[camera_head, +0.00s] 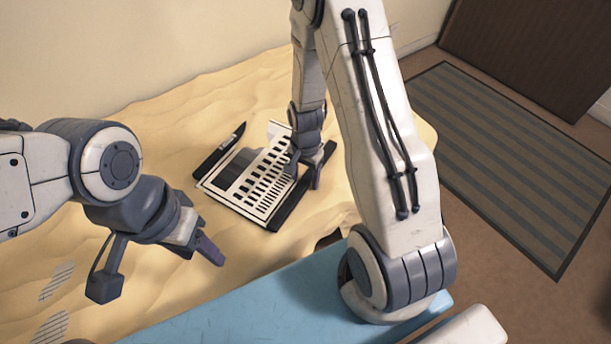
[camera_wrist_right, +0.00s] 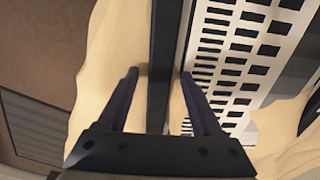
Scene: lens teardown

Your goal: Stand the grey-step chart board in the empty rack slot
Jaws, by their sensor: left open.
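On the sand-coloured cloth, charts with rows of black blocks on white (camera_head: 263,176) sit between two black bars of what looks like the rack (camera_head: 290,205). A panel with grey patches (camera_head: 236,168) is beside the block pattern on its left; I cannot tell if it is a separate board. My right gripper (camera_head: 304,174) is over the right bar. In the right wrist view its fingers (camera_wrist_right: 160,95) are apart, one on each side of the black bar (camera_wrist_right: 163,60), touching nothing that I can make out. My left gripper (camera_head: 212,252) is open and empty, left of and nearer than the rack.
A light blue surface (camera_head: 240,308) lies along the near edge. Two striped patches (camera_head: 57,282) show on the cloth at lower left. A striped mat (camera_head: 500,160) lies on the brown floor at right.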

